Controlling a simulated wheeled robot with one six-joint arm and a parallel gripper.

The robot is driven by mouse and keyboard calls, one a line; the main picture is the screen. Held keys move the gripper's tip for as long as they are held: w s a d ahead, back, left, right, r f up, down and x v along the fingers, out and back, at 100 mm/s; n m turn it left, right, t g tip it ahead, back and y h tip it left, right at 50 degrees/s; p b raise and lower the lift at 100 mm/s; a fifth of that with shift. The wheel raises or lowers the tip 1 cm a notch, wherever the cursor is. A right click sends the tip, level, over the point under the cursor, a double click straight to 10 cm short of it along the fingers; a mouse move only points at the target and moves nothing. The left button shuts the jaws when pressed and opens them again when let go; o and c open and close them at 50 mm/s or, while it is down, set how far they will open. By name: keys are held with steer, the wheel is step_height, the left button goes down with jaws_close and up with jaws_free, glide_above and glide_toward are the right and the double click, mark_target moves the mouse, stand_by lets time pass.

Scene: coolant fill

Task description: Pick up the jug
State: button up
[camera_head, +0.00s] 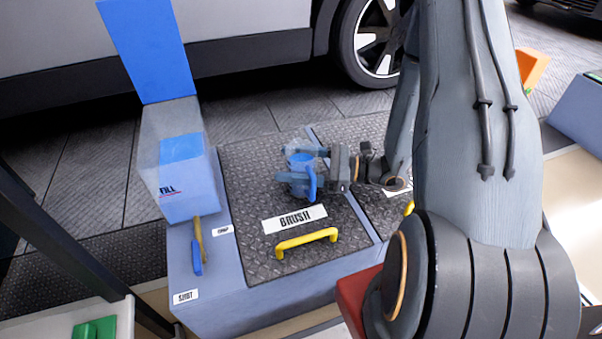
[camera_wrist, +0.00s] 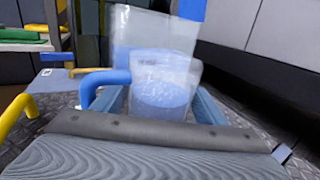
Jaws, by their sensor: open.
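The jug (camera_head: 301,162) is a clear vessel holding blue liquid, with a blue handle. It stands upright over the dark tread plate marked BRUSH. In the wrist view the jug (camera_wrist: 164,88) is straight ahead, between the two blue-grey fingers, with its handle on the left. My gripper (camera_head: 300,179) reaches in from the right, and its fingers (camera_wrist: 160,104) are open on either side of the jug. The handle lies outside the left finger. Contact between fingers and jug cannot be made out. The jug's base is hidden by my gripper.
A clear tank (camera_head: 172,140) marked FILL, with a blue panel (camera_head: 145,45) above it, stands left of the jug. A yellow handle (camera_head: 306,238) rises from the plate in front. A car stands behind.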

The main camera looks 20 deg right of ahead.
steer(key=shift+w+a, duration=0.2)
steer(key=shift+a, duration=0.2)
steer(key=c, duration=1.1)
